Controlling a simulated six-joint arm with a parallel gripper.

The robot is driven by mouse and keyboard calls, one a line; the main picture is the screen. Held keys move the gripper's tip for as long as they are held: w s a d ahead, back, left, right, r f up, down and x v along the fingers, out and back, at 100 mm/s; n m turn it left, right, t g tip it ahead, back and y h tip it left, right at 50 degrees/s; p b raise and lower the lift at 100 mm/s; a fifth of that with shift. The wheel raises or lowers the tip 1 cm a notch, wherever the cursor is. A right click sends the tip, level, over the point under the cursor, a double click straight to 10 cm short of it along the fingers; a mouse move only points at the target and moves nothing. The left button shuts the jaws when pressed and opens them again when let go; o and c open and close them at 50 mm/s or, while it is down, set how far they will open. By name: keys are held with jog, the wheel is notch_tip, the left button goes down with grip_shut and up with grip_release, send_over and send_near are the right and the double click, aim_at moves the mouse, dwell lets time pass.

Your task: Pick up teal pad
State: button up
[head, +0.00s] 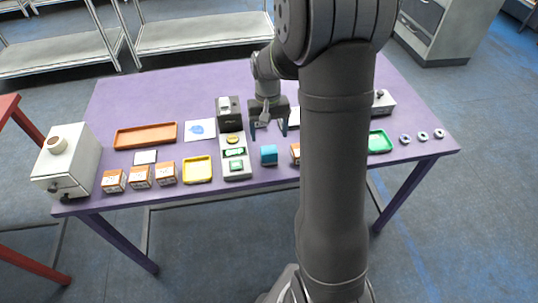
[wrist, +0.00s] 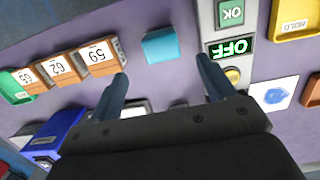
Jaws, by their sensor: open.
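The teal pad (head: 268,155) is a small block on the purple table, right of the panel with the green displays in the head view. In the wrist view the teal pad (wrist: 160,45) lies just beyond and between my fingertips. My gripper (head: 268,133) is open and empty, pointing down above the table a little behind the pad. Its two dark fingers also show in the wrist view (wrist: 163,70), apart and not touching the pad.
The display panel (wrist: 232,45) stands close to the pad on one side, and numbered boxes (wrist: 98,57) stand on the other. A yellow tray (head: 197,170), orange tray (head: 146,136) and green tray (head: 379,141) lie around. My arm hides part of the table.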

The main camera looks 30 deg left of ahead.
aim_at(269, 149)
jog(key=f, duration=0.6)
jog(key=s+f, duration=0.1)
jog(key=f, duration=0.2)
jog(key=shift+d+f, duration=0.2)
jog(key=shift+d, duration=0.2)
jog(key=c, duration=1.1)
